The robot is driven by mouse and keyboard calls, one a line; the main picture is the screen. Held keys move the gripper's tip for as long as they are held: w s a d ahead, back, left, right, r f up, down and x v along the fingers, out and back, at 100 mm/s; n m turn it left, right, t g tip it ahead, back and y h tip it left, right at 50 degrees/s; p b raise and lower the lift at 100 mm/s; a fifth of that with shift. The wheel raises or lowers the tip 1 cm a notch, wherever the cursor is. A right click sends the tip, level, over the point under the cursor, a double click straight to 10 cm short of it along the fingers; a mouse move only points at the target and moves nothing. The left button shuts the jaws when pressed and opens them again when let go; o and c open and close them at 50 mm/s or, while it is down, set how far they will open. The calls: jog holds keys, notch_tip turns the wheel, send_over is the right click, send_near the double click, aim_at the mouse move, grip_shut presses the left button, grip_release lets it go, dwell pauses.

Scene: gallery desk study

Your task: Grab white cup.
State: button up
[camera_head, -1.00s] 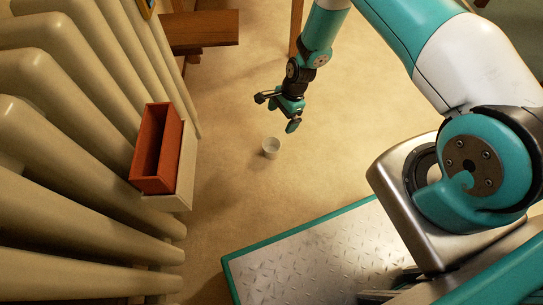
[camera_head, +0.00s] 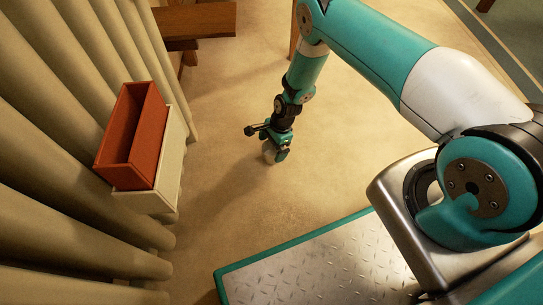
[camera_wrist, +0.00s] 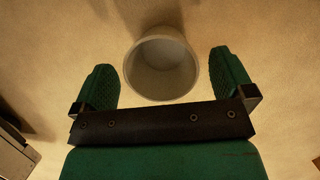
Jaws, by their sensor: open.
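The white cup (camera_wrist: 160,66) stands on the tan floor, its open mouth facing the wrist camera. In the wrist view it lies between my two green fingers, slightly beyond them, with a gap on each side. In the head view the cup (camera_head: 269,153) is mostly hidden behind my gripper (camera_head: 272,143), which points down over it. My gripper also shows in the wrist view (camera_wrist: 165,82), with its fingers apart and nothing held.
An orange-red box (camera_head: 149,148) sits on a pale ledge (camera_head: 160,200) against the cream ribbed panels (camera_head: 50,130) at left. A wooden piece (camera_head: 205,20) stands at the top left. The floor (camera_head: 225,150) around the cup is clear.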

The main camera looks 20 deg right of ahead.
aim_at(272, 153)
jog(key=b+x, duration=0.1)
jog(key=x, duration=0.2)
jog(key=shift+d, duration=0.1)
jog(key=shift+c, duration=0.2)
jog(key=c, duration=0.9)
jog(key=shift+r, duration=0.15)
